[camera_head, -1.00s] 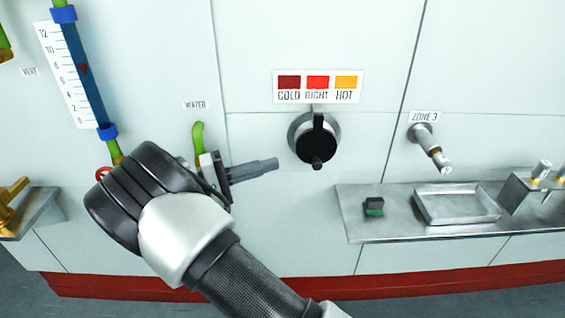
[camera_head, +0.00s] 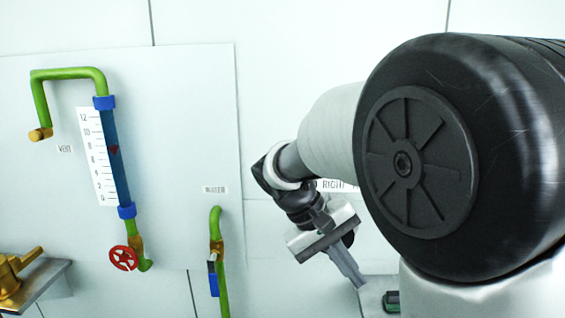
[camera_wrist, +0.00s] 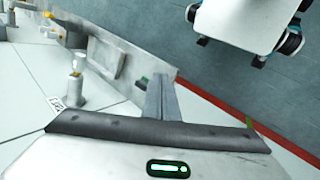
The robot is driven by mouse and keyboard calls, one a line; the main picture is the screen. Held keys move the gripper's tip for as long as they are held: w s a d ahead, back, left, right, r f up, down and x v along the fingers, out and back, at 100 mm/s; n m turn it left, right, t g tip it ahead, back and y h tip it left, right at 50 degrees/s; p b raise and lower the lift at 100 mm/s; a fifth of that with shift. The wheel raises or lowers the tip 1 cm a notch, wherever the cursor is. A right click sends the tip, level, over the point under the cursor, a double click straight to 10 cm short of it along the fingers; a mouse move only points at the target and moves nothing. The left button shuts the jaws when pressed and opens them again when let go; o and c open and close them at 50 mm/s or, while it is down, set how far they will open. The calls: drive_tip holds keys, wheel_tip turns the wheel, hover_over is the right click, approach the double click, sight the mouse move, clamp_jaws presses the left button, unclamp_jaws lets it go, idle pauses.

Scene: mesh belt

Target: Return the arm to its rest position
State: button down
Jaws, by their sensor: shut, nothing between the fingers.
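My gripper (camera_head: 354,276) is shut and empty in the head view. Its fingers point down and to the right, in front of the panel and just above the metal shelf. My arm is folded close to the camera and fills the right side of that view. In the wrist view the two fingers (camera_wrist: 160,92) lie together with nothing between them. The dial under the colour label is hidden behind my arm, and the label (camera_head: 336,185) shows only in part.
The green water pipe (camera_head: 216,225) with its blue handle (camera_head: 213,280) stands left of my gripper, apart from it. A sight gauge (camera_head: 110,150) and red handwheel (camera_head: 123,258) are further left. A shelf (camera_wrist: 165,72) carries a tray (camera_wrist: 106,57) and a small dark-green block (camera_wrist: 143,82).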

drive_tip(key=s+r+m+t+y, duration=0.1)
drive_tip(key=s+r+t+y, duration=0.15)
drive_tip(key=s, duration=0.45)
drive_tip(key=s+r+m+t+y, duration=0.1)
drive_tip(key=s+r+t+y, duration=0.1)
drive_tip(key=s+t+y, duration=0.35)
wheel_tip(320, 180, up, 14)
drive_tip(key=s+g+h+p, duration=0.1)
drive_tip(key=p, duration=1.3)
drive_tip(key=shift+s+d+r+g+p, duration=0.25)
drive_tip(key=shift+s+g+p, duration=0.15)
